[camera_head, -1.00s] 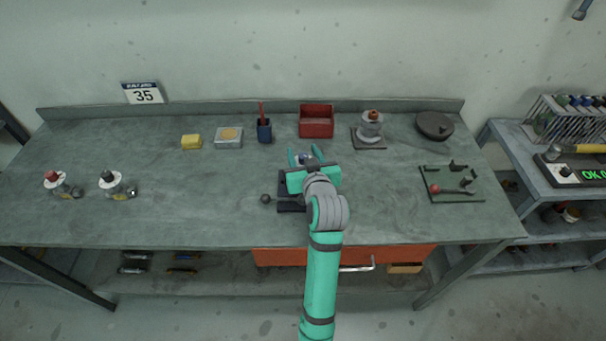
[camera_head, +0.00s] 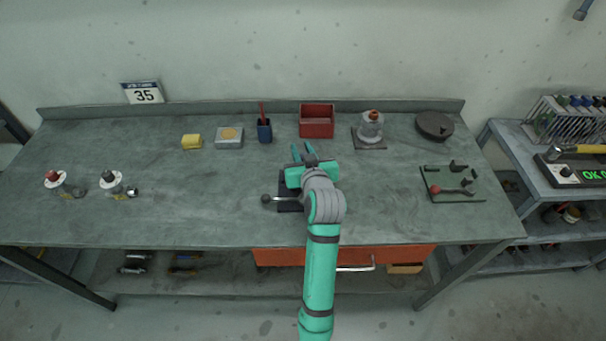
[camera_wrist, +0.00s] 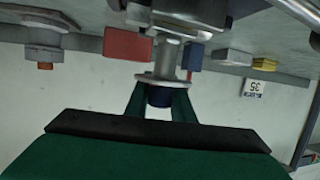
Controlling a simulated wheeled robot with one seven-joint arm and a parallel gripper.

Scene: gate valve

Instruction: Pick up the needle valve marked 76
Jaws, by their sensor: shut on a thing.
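In the wrist view, my gripper (camera_wrist: 160,107) is shut on a dark blue knob (camera_wrist: 159,97). A metal disc (camera_wrist: 162,81) and a stem (camera_wrist: 167,56) adjoin the knob, so it looks like part of a valve. No mark 76 is readable. Two other valves, one red-capped (camera_head: 57,183) and one black-capped (camera_head: 112,184), stand at the left.
A ball-ended lever (camera_head: 267,199) sticks out left of the fixture. Behind are a red bin (camera_head: 317,120), a pen cup (camera_head: 264,131), a grey box (camera_head: 229,138) and a yellow sponge (camera_head: 191,142). A tool board (camera_head: 470,195) lies right. The left-middle bench is clear.

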